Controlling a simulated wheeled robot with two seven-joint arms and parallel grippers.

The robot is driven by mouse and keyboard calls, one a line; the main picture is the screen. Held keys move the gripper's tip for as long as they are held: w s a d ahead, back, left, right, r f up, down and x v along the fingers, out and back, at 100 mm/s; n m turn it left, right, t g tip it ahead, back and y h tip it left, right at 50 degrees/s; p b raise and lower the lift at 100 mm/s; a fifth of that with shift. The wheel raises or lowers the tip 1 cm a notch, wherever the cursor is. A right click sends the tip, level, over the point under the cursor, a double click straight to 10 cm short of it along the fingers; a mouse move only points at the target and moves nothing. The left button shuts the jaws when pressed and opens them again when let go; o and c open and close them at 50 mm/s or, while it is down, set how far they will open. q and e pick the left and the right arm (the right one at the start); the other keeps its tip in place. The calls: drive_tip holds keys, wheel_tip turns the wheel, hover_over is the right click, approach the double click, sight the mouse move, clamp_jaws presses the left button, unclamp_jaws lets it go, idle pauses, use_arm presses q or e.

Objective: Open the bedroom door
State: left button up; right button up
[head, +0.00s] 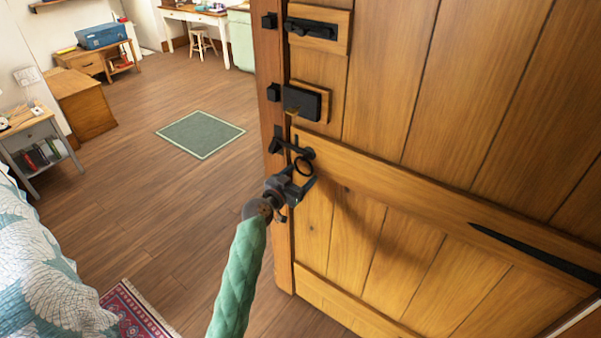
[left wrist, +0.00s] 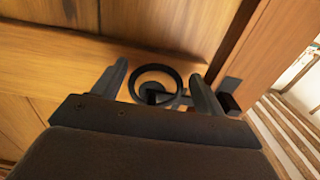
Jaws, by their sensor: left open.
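The wooden plank door (head: 400,85) fills the right of the head view, with its left edge against the door post (head: 270,60). A black ring handle (head: 304,166) sits on its cross rail, beside a dark latch bar (head: 289,147) reaching toward the post. My left gripper (head: 299,175) is open at the ring. In the left wrist view the ring (left wrist: 136,80) shows between the two spread fingers (left wrist: 155,75). I cannot tell whether either finger touches it. My right gripper is not in view.
A black bolt (head: 312,28) and a dark lock box (head: 303,103) are on the door above the ring. Open wooden floor lies left of the post, with a green mat (head: 200,134). A bed (head: 38,265) and small rug (head: 128,312) are at lower left.

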use_arm(q)
drive_tip(key=shift+w+d, duration=0.15)
drive_tip(key=shift+w, duration=0.1)
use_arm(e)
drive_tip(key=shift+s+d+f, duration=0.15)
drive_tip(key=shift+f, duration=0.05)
